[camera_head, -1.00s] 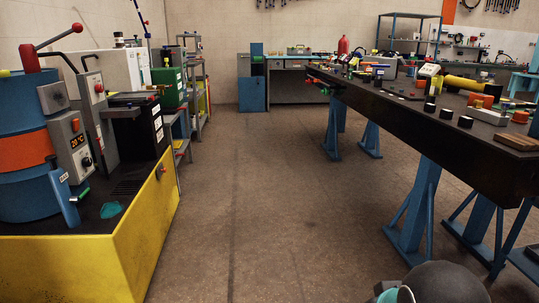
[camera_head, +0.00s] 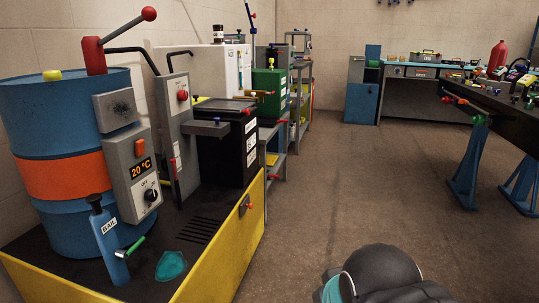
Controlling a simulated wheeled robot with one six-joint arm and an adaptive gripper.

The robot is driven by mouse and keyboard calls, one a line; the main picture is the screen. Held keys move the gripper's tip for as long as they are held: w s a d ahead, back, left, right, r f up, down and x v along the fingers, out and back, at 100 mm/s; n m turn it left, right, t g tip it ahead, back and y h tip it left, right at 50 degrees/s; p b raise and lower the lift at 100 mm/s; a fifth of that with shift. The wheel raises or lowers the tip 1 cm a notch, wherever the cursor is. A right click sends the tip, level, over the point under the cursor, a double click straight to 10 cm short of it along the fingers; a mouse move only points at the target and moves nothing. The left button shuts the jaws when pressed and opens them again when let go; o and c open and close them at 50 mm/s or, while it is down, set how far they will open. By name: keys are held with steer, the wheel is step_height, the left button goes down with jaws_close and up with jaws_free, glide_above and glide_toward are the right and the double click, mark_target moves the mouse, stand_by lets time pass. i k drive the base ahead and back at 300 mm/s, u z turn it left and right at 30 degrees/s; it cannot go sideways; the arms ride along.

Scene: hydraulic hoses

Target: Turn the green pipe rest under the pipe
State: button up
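Small coloured parts, some green, lie on the dark workbench (camera_head: 510,118) at the right edge, too small to tell apart. A dark rounded part of my own arm with a teal cap shows at the bottom centre. My gripper is not visible.
At left, a yellow-sided platform (camera_head: 222,262) carries a blue drum (camera_head: 60,112) with an orange band and a control box. Shelving (camera_head: 300,85) and a green box (camera_head: 268,92) stand behind. A blue cabinet (camera_head: 362,98) is at the back. The middle floor is open.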

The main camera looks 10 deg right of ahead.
mark_target(479, 120)
steer(key=z, duration=0.05)
steer(key=i, duration=2)
steer(key=z, duration=1.05)
steer(key=i, duration=1.55)
steer(key=z, duration=0.85)
steer(key=i, duration=0.25)
steer(key=z, duration=0.15)
